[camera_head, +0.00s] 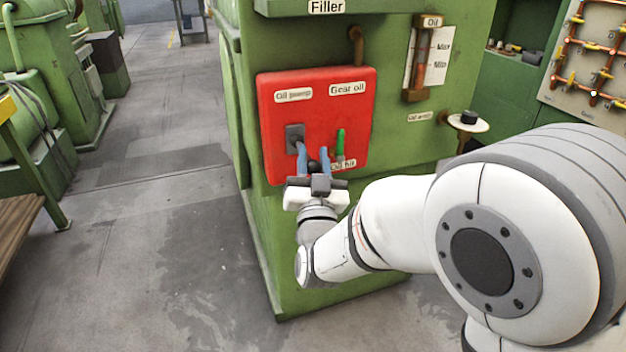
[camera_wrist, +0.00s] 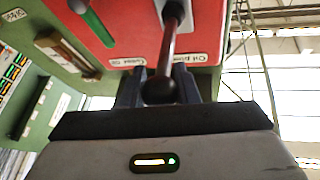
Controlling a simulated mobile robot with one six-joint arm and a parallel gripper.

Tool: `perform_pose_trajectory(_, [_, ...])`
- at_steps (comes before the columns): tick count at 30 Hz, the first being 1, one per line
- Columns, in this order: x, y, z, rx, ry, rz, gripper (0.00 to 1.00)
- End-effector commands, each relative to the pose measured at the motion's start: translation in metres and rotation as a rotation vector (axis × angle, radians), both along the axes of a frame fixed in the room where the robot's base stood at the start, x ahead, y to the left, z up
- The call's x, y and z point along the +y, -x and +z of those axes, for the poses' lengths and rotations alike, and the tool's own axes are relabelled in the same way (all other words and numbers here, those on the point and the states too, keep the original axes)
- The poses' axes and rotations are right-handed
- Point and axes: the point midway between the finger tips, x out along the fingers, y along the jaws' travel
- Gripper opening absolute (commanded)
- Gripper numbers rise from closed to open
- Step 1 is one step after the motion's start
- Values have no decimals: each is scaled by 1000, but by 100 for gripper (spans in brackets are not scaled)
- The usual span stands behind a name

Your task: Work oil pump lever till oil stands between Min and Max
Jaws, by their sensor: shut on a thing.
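The red panel (camera_head: 313,112) on the green machine carries the "Oil pump" label (camera_head: 293,95) and a dark lever slot (camera_head: 294,135). The oil pump lever shows in the wrist view as a dark red rod (camera_wrist: 169,45) with a black ball knob (camera_wrist: 160,91). My gripper (camera_head: 312,154) is shut on the knob, with one finger on each side; the fingers also show in the wrist view (camera_wrist: 158,76). The oil gauge (camera_head: 421,58) stands upper right of the panel, with Max above Min on its white plate. I cannot tell the oil level clearly.
A green lever (camera_head: 340,143) stands close right of my gripper on the same panel. A brown pipe (camera_head: 357,46) rises above the panel.

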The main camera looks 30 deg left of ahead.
Motion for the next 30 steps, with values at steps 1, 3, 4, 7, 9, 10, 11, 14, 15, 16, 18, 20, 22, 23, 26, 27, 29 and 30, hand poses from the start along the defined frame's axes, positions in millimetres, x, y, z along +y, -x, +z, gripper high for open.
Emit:
perform_pose_trajectory(1, [0, 0, -13, -19, -21, -3, 0])
perform_pose_trajectory(3, [0, 1, -16, -42, -43, -1, 0])
perform_pose_trajectory(4, [1, 1, -17, -52, -54, -1, 0])
perform_pose_trajectory(7, [2, 2, -20, -83, -88, 1, 0])
perform_pose_trajectory(9, [2, 2, -23, -106, -112, 1, 0])
perform_pose_trajectory(10, [3, 2, -24, -116, -122, 2, 0])
perform_pose_trajectory(11, [3, 2, -25, -124, -132, 3, 0])
perform_pose_trajectory(14, [3, 2, -27, -123, -130, 4, 0])
perform_pose_trajectory(15, [4, 2, -29, -122, -130, 4, 0])
perform_pose_trajectory(16, [4, 2, -30, -121, -130, 5, 0])
perform_pose_trajectory(18, [5, 2, -33, -119, -127, 5, 0])
perform_pose_trajectory(20, [5, 1, -35, -117, -125, 5, 0])
perform_pose_trajectory(22, [6, 1, -37, -116, -124, 5, 0])
perform_pose_trajectory(23, [6, 1, -38, -116, -124, 5, 0])
perform_pose_trajectory(26, [7, 0, -41, -114, -122, 5, 0])
perform_pose_trajectory(27, [7, 0, -41, -114, -122, 5, 0])
perform_pose_trajectory(29, [7, 0, -42, -114, -121, 5, 0])
perform_pose_trajectory(30, [7, 0, -42, -113, -121, 5, 0])
